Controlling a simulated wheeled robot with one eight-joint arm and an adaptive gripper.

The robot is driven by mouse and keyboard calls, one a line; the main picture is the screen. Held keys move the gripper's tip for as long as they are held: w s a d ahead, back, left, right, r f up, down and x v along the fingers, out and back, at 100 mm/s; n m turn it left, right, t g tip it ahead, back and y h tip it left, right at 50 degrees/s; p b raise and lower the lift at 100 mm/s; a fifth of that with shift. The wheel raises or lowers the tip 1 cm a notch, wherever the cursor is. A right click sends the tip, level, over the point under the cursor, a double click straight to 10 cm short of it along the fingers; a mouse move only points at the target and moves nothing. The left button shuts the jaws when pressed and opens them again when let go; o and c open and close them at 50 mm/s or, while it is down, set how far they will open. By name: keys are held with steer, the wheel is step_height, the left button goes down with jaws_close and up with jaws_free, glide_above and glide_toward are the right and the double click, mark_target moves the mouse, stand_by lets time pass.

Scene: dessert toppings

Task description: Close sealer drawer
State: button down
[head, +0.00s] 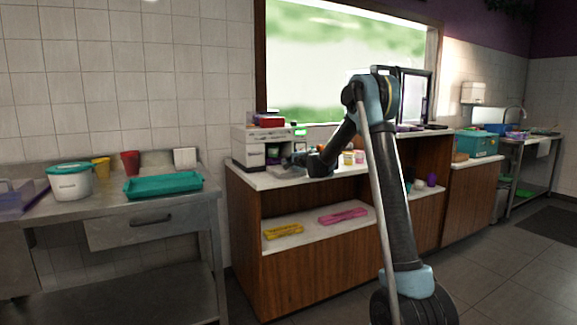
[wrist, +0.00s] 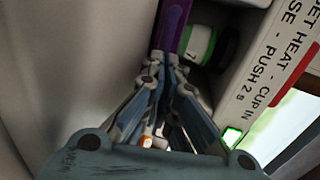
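The sealer (head: 262,146) is a white box-shaped machine at the left end of the wooden counter. Its printed panel (wrist: 268,65) fills the right of the wrist view, with lettering about heat, cup and push. My gripper (head: 289,163) is low in front of the sealer in the head view. In the wrist view my gripper's fingers (wrist: 166,62) are together. A purple strip (wrist: 172,25) shows just beyond the fingertips; I cannot tell whether they touch it. The drawer is largely hidden by my gripper, so how far it stands out cannot be told.
A white-and-green cylinder (wrist: 199,43) marked 7 lies beside the purple strip. A green-lit display (head: 300,132) shows by the sealer. Small cups (head: 348,157) stand right of my gripper. A yellow packet (head: 283,231) and a pink packet (head: 343,216) lie on the shelf below.

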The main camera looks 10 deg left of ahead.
steer(key=s+d+r+n+g, duration=0.1)
steer(key=s+d+n, duration=0.1)
steer(key=s+d, duration=0.7)
steer(key=s+d+r+n+g, duration=0.15)
steer(key=s+d, duration=0.25)
steer(key=s, duration=1)
steer(key=s+d+f+n+g+h, duration=0.2)
steer(key=s+d+f, duration=0.4)
steer(key=s, duration=0.9)
steer(key=s+d+f+n+g+h, duration=0.3)
steer(key=s+d+f, duration=0.4)
steer(key=s, duration=0.8)
steer(key=s+d+f+n+g+h, duration=0.2)
steer(key=s+d+f, duration=0.5)
steer(key=s, duration=0.8)
steer(key=d+g+h, duration=0.1)
steer(key=d+h, duration=0.1)
steer(key=d, duration=0.1)
steer(key=shift+s+d+n, duration=0.25)
steer(key=shift+d+n, duration=0.05)
steer(key=shift+n, duration=0.05)
steer(key=shift+f, duration=0.1)
steer(key=shift+w+f, duration=0.2)
steer(key=shift+w, duration=0.25)
